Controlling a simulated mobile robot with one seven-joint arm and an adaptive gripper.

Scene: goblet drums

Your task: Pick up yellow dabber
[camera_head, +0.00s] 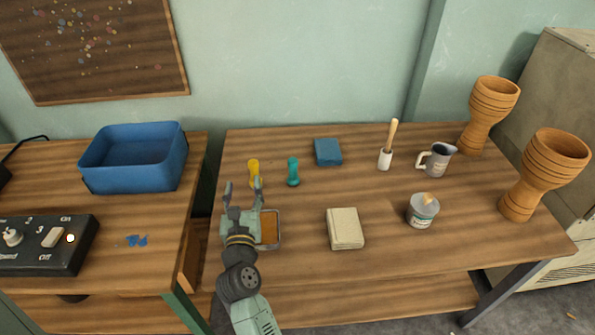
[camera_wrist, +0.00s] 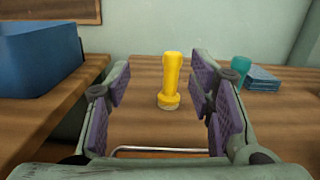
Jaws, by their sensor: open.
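The yellow dabber (camera_head: 253,168) stands upright on the right-hand wooden table, toward its left side. In the wrist view the yellow dabber (camera_wrist: 170,82) stands ahead of my gripper, between the lines of the two fingers, with a pale base on the wood. My gripper (camera_head: 243,185) is open and empty, just in front of the dabber in the head view. Its purple finger pads (camera_wrist: 168,92) show on both sides in the wrist view. I cannot tell the exact gap between fingertips and dabber.
A teal dabber (camera_head: 293,171) stands close to the right. A metal tray (camera_head: 278,230) with a brown inside lies under my gripper. A blue cloth stack (camera_head: 328,152), cream block (camera_head: 345,229), mug (camera_head: 437,160), can (camera_head: 422,211) and goblet drums (camera_head: 545,172) are farther right.

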